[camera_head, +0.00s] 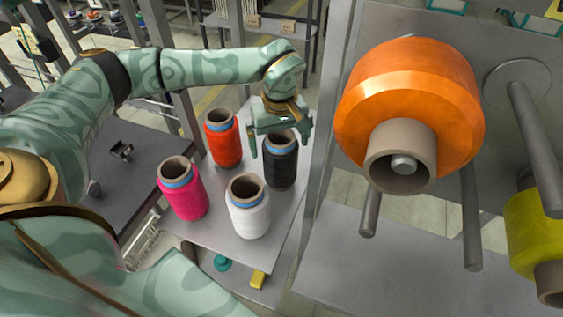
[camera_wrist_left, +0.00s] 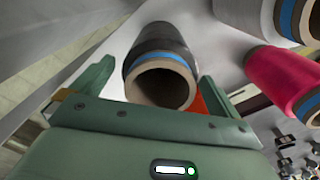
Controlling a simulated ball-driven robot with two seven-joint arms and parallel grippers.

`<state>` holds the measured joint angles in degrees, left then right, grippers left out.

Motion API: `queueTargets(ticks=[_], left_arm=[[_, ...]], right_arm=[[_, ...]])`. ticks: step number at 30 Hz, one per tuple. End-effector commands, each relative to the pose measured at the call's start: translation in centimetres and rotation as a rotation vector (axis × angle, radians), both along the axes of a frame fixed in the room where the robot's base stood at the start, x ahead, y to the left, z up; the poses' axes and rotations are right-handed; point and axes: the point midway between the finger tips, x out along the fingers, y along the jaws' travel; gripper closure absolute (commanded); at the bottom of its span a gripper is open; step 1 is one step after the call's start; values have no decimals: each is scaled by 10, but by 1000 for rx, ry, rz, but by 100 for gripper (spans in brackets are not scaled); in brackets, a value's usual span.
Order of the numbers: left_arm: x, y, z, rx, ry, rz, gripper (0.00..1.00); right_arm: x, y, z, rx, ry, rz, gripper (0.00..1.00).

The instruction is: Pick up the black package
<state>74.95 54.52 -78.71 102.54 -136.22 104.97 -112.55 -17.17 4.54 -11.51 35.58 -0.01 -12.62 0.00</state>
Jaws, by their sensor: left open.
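The black package (camera_head: 280,166) is a dark bobbin with a blue band and a brown core. It stands upright on a grey table at the back right of a group of bobbins. My left gripper (camera_head: 279,133) is above it, with its fingers pointing down near the package's top. In the left wrist view the black package (camera_wrist_left: 161,66) shows its open core between the two spread fingers of my left gripper (camera_wrist_left: 150,85). The fingers are open, and I cannot tell whether they touch it. My right gripper is not in view.
On the same table (camera_head: 215,236) stand a red bobbin (camera_head: 223,143), a pink bobbin (camera_head: 184,197) and a white bobbin (camera_head: 249,214), close to the black one. To the right, a rack holds a large orange bobbin (camera_head: 410,95) and a yellow one (camera_head: 530,235) on pegs.

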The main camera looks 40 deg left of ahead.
Motion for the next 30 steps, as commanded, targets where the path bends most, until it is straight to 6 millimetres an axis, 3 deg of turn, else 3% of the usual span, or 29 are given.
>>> queueTargets(ticks=[3, 10, 17, 25, 30], left_arm=[[0, 0, -11, -1, -1, -1, 0], [0, 0, -11, 0, -2, -1, 3], [0, 0, -11, 0, -2, 0, 65], [1, 0, -5, 0, -5, 0, 66], [1, 0, 29, -1, -9, 0, 66]], right_arm=[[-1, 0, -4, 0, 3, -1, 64], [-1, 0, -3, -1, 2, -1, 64], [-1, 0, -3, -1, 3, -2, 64], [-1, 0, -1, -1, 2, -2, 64], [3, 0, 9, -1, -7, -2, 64]])
